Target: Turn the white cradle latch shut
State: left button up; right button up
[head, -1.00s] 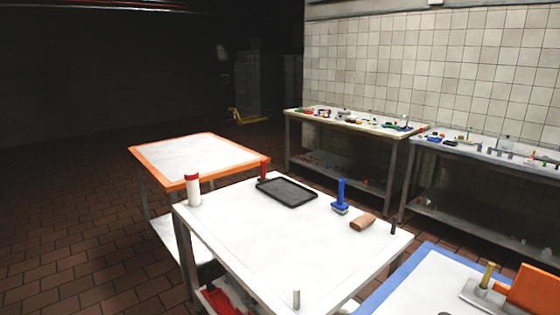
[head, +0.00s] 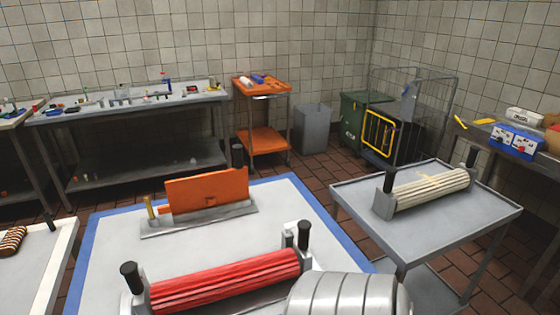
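A cream-white ribbed roller (head: 432,188) lies in a grey cradle (head: 383,206) on a grey cart (head: 465,228) at the right. A black-topped post (head: 389,182) stands upright at the cradle's near-left end. Another dark post (head: 471,158) stands at its far-right end. I cannot tell which of these parts is the latch, or whether it is open or shut. Neither of my grippers is in view, and nothing touches the white roller or its cradle.
A red ribbed roller (head: 225,281) with black-topped end posts lies on the blue-edged table (head: 105,235), near an orange block (head: 207,187). A silver banded shape fills the bottom centre. A workbench (head: 130,105), orange cart (head: 263,88) and grey bin (head: 313,126) stand behind. Floor shows between table and cart.

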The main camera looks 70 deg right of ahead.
aim_at(288, 226)
jog(key=z, duration=2.3)
jog(key=i+l+u, duration=0.1)
jog(key=l+u, duration=0.3)
jog(key=i+l+u, duration=0.1)
jog(key=l+u, duration=0.5)
jog(key=u, duration=0.15)
